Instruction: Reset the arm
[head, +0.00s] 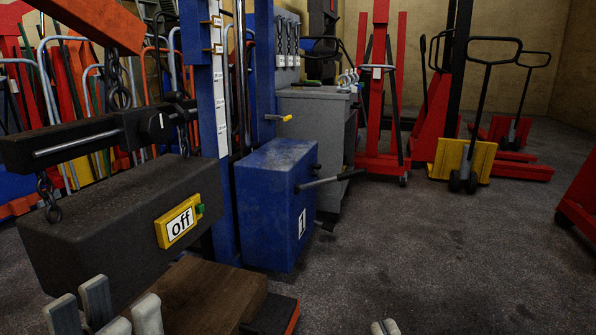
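The task's "arm" is not clearly identifiable here. A blue box marked "1" (275,203) stands at the foot of a blue post (200,100), with a black-tipped lever (330,179) sticking out to the right. A small yellow-tipped handle (280,118) sits above it. A dark block with a yellow "off" sign and green tab (110,222) is at the left, below a black bar and chains. My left gripper (106,312) is at the bottom left, fingers spread, below the dark block. Only the close-set tips of my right gripper (385,327) show at the bottom edge.
A brown wooden block (205,294) lies beside my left gripper. A grey cabinet (322,135) stands behind the blue box. Red lifting trolleys (382,160) and a yellow-fronted hand truck (462,158) stand at the back. The floor (440,255) at centre right is clear.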

